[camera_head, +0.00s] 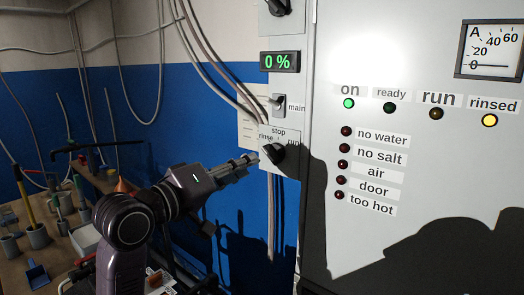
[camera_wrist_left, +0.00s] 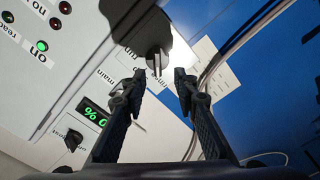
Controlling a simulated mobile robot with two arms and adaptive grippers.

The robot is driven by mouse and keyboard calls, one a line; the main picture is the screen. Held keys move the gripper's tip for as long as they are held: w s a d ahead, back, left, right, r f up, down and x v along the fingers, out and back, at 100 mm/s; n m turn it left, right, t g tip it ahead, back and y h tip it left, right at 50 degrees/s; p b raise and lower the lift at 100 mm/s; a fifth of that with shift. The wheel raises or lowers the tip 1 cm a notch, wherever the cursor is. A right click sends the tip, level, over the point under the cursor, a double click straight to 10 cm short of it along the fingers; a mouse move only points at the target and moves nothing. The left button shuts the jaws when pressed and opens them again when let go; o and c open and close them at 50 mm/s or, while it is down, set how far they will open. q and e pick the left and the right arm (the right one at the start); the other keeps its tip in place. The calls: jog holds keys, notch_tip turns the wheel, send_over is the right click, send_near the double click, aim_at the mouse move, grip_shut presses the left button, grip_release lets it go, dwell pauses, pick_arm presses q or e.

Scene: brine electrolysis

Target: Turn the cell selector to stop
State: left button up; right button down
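The cell selector (camera_head: 273,153) is a black knob on a small plate with labels stop above, rinse at left and run at right. I cannot tell for sure which label it points to. In the left wrist view the knob (camera_wrist_left: 155,58) is just ahead of the fingertips, its narrow grip toward them. My left gripper (camera_head: 251,160) comes in from the left, its fingertips close to the knob's left side. In the left wrist view the gripper (camera_wrist_left: 159,80) is open, with empty space between the fingers. My right gripper is not in view.
Above the selector are the main switch (camera_head: 279,104), a display reading 0 % (camera_head: 280,62) and another black knob (camera_head: 278,7). The on lamp (camera_head: 349,104) is lit green and the rinsed lamp (camera_head: 489,121) yellow. Cables (camera_head: 270,220) hang beside the panel. A cluttered bench (camera_head: 60,262) stands left.

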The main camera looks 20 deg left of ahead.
aim_at(268, 156)
pick_arm(q)
jog(key=p+x, duration=0.1)
jog(key=x, duration=0.1)
jog(key=p+x, duration=0.1)
jog(key=x, duration=0.1)
jog(key=p+x, duration=0.1)
jog(key=x, duration=0.1)
jog(key=shift+w+d+r, duration=0.15)
jog(key=shift+w+r, duration=0.15)
jog(key=shift+r, duration=0.05)
jog(key=shift+w+d+f, duration=0.15)
jog(key=shift+w+d, duration=0.05)
jog(key=shift+w, duration=0.35)
grip_shut()
